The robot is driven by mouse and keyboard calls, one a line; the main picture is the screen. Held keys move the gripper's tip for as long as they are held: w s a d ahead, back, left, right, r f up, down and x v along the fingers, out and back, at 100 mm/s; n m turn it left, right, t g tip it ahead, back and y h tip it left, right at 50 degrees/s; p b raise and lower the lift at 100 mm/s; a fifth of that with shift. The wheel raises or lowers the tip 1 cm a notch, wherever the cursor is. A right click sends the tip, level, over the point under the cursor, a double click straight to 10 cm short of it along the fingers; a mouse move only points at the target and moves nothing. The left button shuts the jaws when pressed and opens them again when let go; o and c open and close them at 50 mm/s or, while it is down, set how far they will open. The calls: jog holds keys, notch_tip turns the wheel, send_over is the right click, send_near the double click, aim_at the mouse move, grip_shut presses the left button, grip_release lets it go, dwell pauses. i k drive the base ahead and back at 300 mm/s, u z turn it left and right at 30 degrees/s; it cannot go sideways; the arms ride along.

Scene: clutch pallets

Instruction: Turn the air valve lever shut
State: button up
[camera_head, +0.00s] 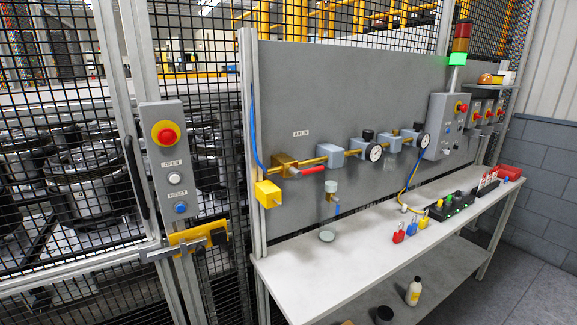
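The air valve is a brass body (284,166) on the grey back panel, at the left end of the brass air line, below the "AIR IN" label. Its red lever (312,170) points right, roughly along the line of the pipe. A blue hose (253,130) runs down the panel's left edge toward the valve. A yellow block (268,194) hangs at the panel's left edge, just below and left of the valve. My gripper is not in view, and nothing covers the lever.
A white workbench (290,265) stands below the panel, with padlocks (398,233) and a black strip (452,207) on it. Gauges (374,152) sit along the line. A mesh fence and a control box (165,150) stand left. Floor at lower right is clear.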

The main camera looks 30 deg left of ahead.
aim_at(298, 174)
jog(key=u, duration=0.85)
jog(key=i, duration=0.85)
jog(key=u, duration=0.95)
